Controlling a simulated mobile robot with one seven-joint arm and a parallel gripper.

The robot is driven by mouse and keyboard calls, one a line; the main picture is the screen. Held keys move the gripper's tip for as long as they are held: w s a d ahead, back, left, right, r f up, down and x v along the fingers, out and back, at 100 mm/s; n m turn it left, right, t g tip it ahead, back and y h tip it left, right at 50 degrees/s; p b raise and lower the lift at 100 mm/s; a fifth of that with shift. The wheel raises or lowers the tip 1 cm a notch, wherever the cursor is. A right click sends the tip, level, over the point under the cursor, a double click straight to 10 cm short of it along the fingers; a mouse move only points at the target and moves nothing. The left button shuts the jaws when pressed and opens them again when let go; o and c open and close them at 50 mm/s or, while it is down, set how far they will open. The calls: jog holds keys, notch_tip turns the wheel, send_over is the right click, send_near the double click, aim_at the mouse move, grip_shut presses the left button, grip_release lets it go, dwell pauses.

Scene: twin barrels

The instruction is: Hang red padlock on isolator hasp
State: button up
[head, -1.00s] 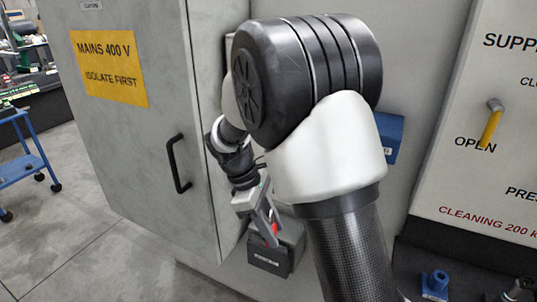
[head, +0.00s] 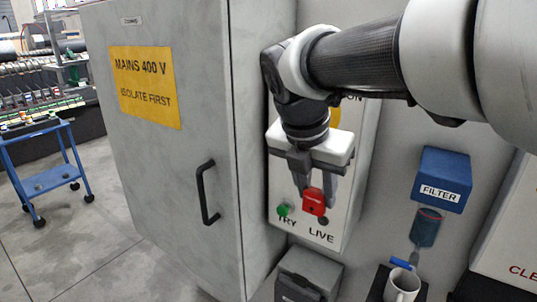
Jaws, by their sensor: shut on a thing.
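My gripper (head: 312,192) points down in front of the isolator box (head: 337,222) on the wall. It is shut on the red padlock (head: 314,203), which hangs between the fingertips. The padlock is in front of the lower part of the box face, just right of the green TRY button (head: 283,210) and above the word LIVE. I cannot tell whether it touches the box. The isolator hasp is not visible; my gripper and arm cover much of the upper box face.
A grey cabinet with a black handle (head: 202,193) stands close on the left. A grey box (head: 307,276) sits below the isolator. On the right are a blue FILTER unit (head: 441,179) and a white mug (head: 402,286). A blue cart (head: 45,178) stands far left.

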jog(key=w+d+f, duration=0.1)
jog(key=w+d, duration=0.3)
jog(key=w, duration=0.2)
jog(key=shift+w+d, duration=0.3)
jog(key=shift+d, duration=0.1)
dwell(0.5)
jog(key=shift+f, duration=0.1)
dwell(0.6)
jog(key=o, duration=1.2)
jog(key=p+v, duration=0.3)
jog(key=v, duration=1.4)
jog(key=s+d+f+m+y, duration=0.1)
jog(key=s+f+m, duration=0.4)
jog(key=m, duration=0.4)
jog(key=s+f+m+t+y+p, duration=0.1)
jog(key=s+f+m, duration=0.3)
jog(key=m, duration=0.6)
jog(key=s+d+f+m+p, duration=0.1)
jog(key=s+f+m, duration=0.4)
jog(key=m, duration=0.4)
jog(key=shift+s+d+f+m+t+y, duration=0.3)
jog(key=shift+d+f+m+t+y, duration=0.1)
jog(key=shift+f, duration=0.15)
